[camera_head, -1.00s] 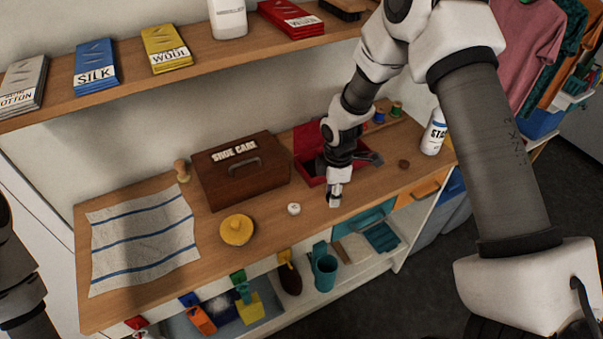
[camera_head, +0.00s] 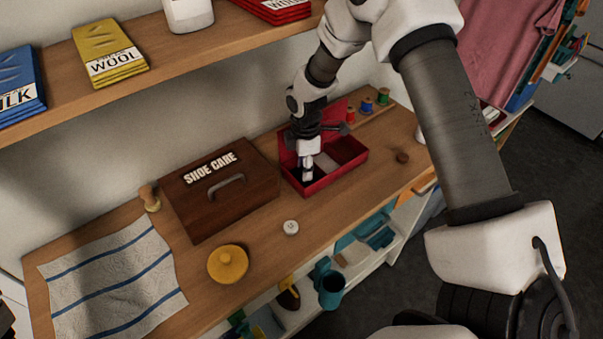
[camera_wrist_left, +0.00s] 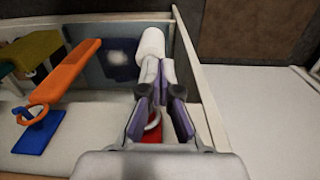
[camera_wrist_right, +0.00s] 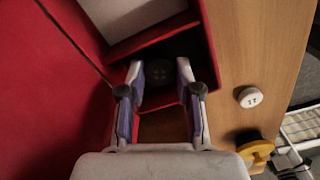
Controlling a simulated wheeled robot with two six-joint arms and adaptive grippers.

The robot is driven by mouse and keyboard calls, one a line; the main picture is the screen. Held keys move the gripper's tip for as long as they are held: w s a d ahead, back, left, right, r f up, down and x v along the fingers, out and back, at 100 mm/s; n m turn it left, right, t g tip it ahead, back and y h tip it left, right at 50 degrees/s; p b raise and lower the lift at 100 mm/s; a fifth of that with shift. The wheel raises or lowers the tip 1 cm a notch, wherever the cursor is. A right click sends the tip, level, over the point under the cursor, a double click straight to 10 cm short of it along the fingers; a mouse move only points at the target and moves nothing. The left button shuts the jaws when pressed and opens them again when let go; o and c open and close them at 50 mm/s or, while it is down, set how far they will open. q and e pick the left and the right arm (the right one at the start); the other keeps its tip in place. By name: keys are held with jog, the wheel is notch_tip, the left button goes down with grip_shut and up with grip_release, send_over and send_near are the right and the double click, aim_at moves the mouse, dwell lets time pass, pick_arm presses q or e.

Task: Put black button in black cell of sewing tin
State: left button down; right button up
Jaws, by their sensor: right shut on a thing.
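The red sewing tin (camera_head: 350,178) stands open on the wooden bench, with its lid raised behind. My right gripper (camera_head: 307,176) is above the tin's left-end cell. In the right wrist view, my right gripper (camera_wrist_right: 160,75) is shut on the black button (camera_wrist_right: 159,77), which lies flat between its fingertips. A pale cell (camera_wrist_right: 130,12) and a red dividing wall are just beyond. A dark cell (camera_head: 346,148) shows at the tin's right part. The floor colour under the button is hard to tell. My left gripper (camera_wrist_left: 158,75) is shut and empty, away from the bench top.
A white button (camera_head: 291,228), a yellow round lid (camera_head: 228,264) and a brown button (camera_head: 402,157) lie on the bench. A SHOE CARE box (camera_head: 222,190) stands left of the tin. Thread spools (camera_head: 367,104) stand behind it. A shelf with packets hangs above.

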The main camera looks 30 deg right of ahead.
jog(key=shift+s+f, duration=0.2)
jog(key=shift+f, duration=0.55)
jog(key=shift+a+r, duration=0.15)
jog(key=shift+r, duration=0.15)
jog(key=shift+w+f, duration=0.1)
jog(key=shift+f, duration=0.1)
jog(key=o, duration=0.8)
jog(key=shift+d+f, duration=0.1)
jog(key=shift+d, duration=0.15)
jog(key=shift+a, duration=0.1)
notch_tip(320, 180, up, 8)
jog(key=shift+b, duration=0.65)
jog(key=shift+f, duration=0.1)
